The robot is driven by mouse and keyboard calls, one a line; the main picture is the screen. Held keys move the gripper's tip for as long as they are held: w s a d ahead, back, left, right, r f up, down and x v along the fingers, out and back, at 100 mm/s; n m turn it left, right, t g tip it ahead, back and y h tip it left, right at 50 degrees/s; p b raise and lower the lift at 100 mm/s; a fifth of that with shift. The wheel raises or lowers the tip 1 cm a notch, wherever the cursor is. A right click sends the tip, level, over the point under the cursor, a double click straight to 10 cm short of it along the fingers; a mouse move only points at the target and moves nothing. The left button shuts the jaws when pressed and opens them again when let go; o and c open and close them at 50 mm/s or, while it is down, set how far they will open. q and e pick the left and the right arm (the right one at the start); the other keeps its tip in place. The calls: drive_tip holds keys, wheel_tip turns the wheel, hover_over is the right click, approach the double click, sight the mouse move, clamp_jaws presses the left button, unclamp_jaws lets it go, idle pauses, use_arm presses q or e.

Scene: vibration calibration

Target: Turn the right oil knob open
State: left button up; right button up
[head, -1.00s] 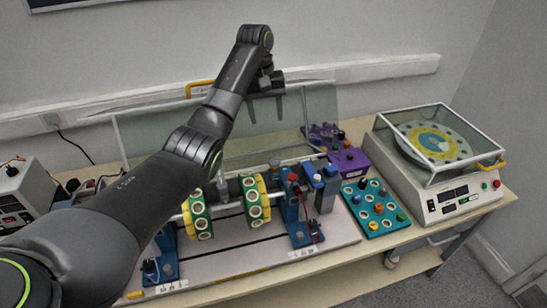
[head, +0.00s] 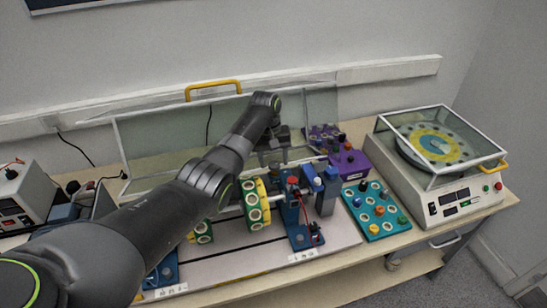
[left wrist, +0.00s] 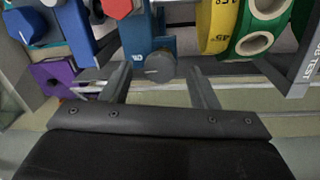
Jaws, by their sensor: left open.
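The grey round knob (left wrist: 160,67) with a white line across its face is on a blue bearing block (left wrist: 140,30) in the left wrist view. In the head view the right blue block (head: 291,212) has a red cap (head: 293,181) on top; I cannot make out the knob there. My left gripper (head: 283,160) is low, just behind this block. In the left wrist view its two fingers (left wrist: 163,88) are open and apart, with the knob between and just ahead of their tips. I see no clear contact. My right gripper is not in view.
A yellow-and-green disc (head: 256,204) stands left of the block. The raised clear cover (head: 150,140) with a yellow handle (head: 213,88) is behind. A purple box (head: 350,164), a teal tray (head: 365,223) and a white balancing machine (head: 440,195) stand to the right.

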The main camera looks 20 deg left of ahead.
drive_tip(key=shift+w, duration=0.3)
use_arm(q)
drive_tip(key=c, duration=1)
drive_tip(key=shift+o, duration=0.2)
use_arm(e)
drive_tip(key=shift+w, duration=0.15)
use_arm(q)
drive_tip(key=m, duration=0.4)
drive_tip(key=shift+w, duration=0.1)
drive_tip(key=m+b, duration=0.1)
drive_tip(key=m, duration=0.2)
drive_tip(key=shift+g, duration=0.3)
drive_tip(key=m+b, duration=0.3)
drive_tip(key=m, duration=0.3)
drive_tip(key=shift+w+d+m+g, duration=0.1)
drive_tip(key=shift+w+m+g, duration=0.05)
drive_tip(key=shift+m+g, duration=0.2)
drive_tip(key=shift+r+m+y+b, duration=0.1)
drive_tip(key=shift+m+y+b, duration=0.45)
drive_tip(key=shift+m, duration=1.6)
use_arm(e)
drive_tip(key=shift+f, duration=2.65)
